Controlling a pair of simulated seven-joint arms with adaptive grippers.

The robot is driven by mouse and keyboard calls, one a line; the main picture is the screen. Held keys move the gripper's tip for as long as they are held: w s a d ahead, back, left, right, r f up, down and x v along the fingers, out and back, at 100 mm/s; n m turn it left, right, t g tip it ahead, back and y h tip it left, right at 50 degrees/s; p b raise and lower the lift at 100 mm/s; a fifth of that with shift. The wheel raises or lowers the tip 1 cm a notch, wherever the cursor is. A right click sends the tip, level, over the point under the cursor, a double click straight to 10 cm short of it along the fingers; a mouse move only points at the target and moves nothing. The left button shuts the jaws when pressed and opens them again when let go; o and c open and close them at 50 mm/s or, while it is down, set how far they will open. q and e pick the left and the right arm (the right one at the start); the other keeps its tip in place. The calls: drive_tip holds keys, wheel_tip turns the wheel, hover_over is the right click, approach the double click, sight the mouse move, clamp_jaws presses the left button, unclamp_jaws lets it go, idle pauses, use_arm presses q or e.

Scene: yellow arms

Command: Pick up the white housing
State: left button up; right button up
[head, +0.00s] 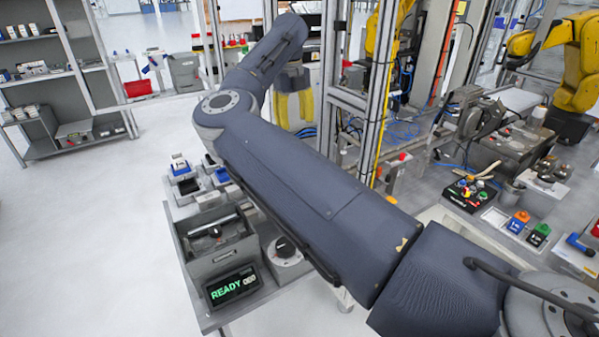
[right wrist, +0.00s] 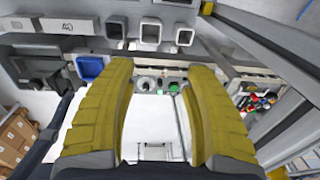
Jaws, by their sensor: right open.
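My right gripper (head: 293,122) hangs below the far end of my right arm, partly behind the arm. Its two yellow fingers (right wrist: 165,75) stand wide apart in the right wrist view, with nothing held between them. No part is plainly the white housing. A small white block (head: 180,162) with blue on it stands at the bench's far left, well to the left of and nearer than the gripper. In the right wrist view, white-rimmed square boxes (right wrist: 151,31) lie beyond the fingertips, and I cannot tell whether one is the housing. My left gripper is not in view.
A grey bin (head: 215,240) and a READY display (head: 233,287) are at the bench's near end. A metal frame post (head: 380,95) rises right of the gripper. A blue box (right wrist: 91,67) lies left of the fingers. Grey shelves (head: 60,80) stand at the far left.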

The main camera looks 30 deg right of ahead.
drive_tip(key=shift+y, duration=0.3)
drive_tip(key=f, duration=0.8)
drive_tip(key=a+f, duration=0.1)
drive_tip(key=f, duration=0.3)
drive_tip(key=shift+w+f, duration=0.1)
drive_tip(key=shift+f, duration=0.1)
drive_tip(key=shift+w+f, duration=0.15)
drive_tip(key=shift+f, duration=2.1)
drive_tip(key=c, duration=0.9)
